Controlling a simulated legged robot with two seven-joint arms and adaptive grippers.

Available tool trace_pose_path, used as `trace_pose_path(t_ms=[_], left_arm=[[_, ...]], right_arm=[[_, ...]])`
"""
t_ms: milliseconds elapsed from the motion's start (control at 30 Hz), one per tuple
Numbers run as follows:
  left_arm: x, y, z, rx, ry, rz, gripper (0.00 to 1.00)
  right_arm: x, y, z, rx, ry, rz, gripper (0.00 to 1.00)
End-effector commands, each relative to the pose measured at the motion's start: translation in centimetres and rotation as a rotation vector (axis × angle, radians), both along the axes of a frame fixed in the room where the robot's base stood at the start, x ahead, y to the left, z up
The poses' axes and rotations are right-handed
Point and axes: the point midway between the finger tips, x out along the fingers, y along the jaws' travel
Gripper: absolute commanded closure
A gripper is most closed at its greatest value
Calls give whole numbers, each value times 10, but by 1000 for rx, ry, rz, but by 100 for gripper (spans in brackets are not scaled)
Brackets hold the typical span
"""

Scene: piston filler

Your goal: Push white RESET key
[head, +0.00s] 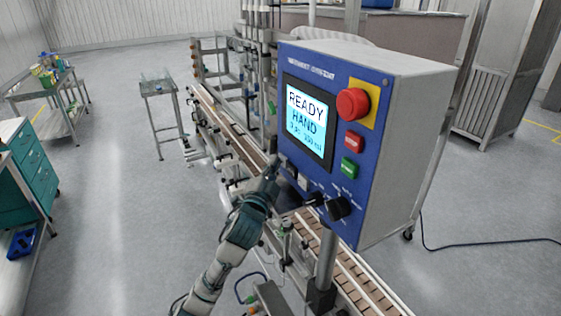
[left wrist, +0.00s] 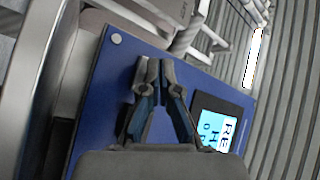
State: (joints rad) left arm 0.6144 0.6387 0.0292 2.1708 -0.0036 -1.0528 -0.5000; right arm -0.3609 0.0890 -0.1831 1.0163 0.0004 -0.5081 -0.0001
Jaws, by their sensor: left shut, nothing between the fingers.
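The blue control panel (head: 341,191) stands upright on a post, with a lit screen (head: 307,118) reading READY and HAND. A small pale key (head: 303,183), which looks like the white RESET key, sits below the screen; its label is too small to read. My left gripper (head: 273,164) is at the panel's lower left edge, left of the pale key; I cannot tell whether it touches the panel. In the left wrist view, the left gripper (left wrist: 160,68) is shut and empty before the blue face, and no white key shows.
A red mushroom button (head: 353,103) on a yellow plate, a red key (head: 353,142), a green key (head: 349,168) and black knobs (head: 338,208) share the panel. A conveyor (head: 232,133) runs behind and below it.

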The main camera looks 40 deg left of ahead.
Motion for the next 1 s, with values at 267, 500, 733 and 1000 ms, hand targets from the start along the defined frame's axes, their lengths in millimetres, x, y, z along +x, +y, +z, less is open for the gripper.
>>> trace_pose_path(t_ms=[267,500,733,1000], left_arm=[[2,-1,0,0,0,-1,100],[-1,0,0,0,0,-1,100],[-12,5,0,1,1,-1,100],[-13,6,0,0,1,-1,100]], right_arm=[[0,0,1,0,0,0,42],[0,0,1,0,0,0,42],[1,0,3,0,-1,0,42],[1,0,3,0,-1,0,42]])
